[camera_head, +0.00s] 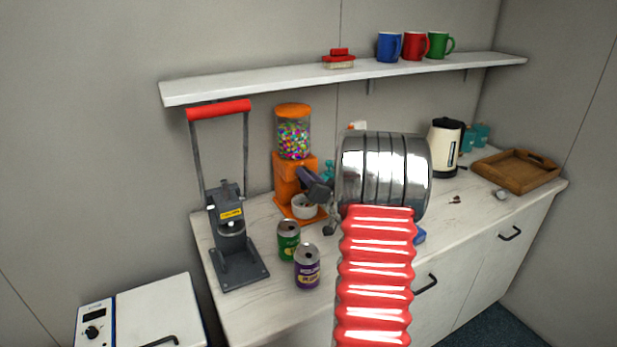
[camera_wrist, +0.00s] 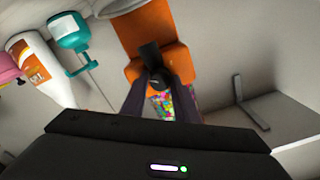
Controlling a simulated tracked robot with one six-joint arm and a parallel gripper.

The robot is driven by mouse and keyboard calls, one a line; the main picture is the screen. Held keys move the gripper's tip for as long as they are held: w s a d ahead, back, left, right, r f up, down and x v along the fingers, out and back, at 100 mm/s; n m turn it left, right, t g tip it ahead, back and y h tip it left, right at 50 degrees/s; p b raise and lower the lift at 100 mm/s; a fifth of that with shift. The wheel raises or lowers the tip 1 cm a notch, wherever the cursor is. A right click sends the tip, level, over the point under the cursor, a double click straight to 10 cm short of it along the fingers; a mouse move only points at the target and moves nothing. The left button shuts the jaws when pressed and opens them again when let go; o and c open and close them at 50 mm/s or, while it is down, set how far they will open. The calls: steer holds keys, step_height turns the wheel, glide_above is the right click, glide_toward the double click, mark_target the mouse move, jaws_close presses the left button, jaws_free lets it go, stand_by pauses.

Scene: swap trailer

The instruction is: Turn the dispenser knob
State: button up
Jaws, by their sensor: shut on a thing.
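The orange candy dispenser (camera_head: 293,168) stands on the counter, with a clear jar of colourful candy (camera_head: 293,137) and an orange lid. A white bowl (camera_head: 304,208) sits at its base under the outlet. My gripper (camera_head: 312,186) is at the front of the dispenser and hides its knob in the head view. In the wrist view, the picture is turned over: the orange body (camera_wrist: 155,32) shows above and the candy below. The dark knob (camera_wrist: 150,54) lies between my fingertips (camera_wrist: 155,80), and my gripper is shut on it.
A green can (camera_head: 288,241) and a purple can (camera_head: 307,268) stand in front of the dispenser. A can press with a red handle (camera_head: 218,111) is at left. The shelf (camera_head: 300,81) with mugs hangs above. A kettle (camera_head: 443,148) and wooden tray (camera_head: 518,171) are at right.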

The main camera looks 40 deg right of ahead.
steer(key=shift+f, duration=0.15)
steer(key=o, duration=1)
steer(key=shift+o, duration=0.2)
steer(key=shift+s, duration=0.15)
steer(key=v, duration=1.3)
steer(key=shift+s, duration=0.3)
